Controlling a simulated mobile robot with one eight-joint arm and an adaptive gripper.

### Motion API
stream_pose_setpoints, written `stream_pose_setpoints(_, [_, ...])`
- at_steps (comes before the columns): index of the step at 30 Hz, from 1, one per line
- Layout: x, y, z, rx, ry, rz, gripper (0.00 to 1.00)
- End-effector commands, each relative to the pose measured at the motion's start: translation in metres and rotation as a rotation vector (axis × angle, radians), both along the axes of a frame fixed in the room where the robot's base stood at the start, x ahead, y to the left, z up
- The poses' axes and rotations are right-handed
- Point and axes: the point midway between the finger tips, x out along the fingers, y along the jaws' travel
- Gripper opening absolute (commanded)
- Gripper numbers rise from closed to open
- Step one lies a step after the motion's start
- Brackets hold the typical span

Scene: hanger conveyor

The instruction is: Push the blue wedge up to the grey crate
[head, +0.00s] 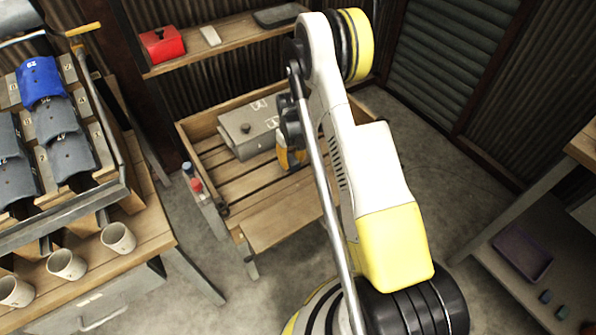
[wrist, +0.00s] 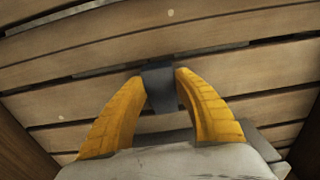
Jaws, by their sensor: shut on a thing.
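My gripper (wrist: 162,84) points down over a slatted wooden bin, its two yellow fingers closed around a dark slate-coloured block (wrist: 161,95). The block's shape is partly hidden by the fingers, and I cannot tell for sure whether it is the blue wedge. In the head view the gripper (head: 290,162) is partly hidden by my arm, and the block does not show there. A grey lidded box with a dark knob (head: 244,141), likely the grey crate, stands in the bin just left of the gripper. A gap between block and box cannot be judged.
The wooden bin (head: 262,222) has bare slats at the front and left. A rack of blue and grey numbered pieces (head: 62,125) and several white cups (head: 118,238) stand at left. A shelf with a red box (head: 162,45) runs behind.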

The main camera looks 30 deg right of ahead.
Motion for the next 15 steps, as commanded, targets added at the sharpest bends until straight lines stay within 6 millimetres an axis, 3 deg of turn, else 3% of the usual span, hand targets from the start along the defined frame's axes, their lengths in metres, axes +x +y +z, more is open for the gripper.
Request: stream_pose_setpoints(15, [0.016,0.001,0.000,0.000,0.000,0.000,0.13])
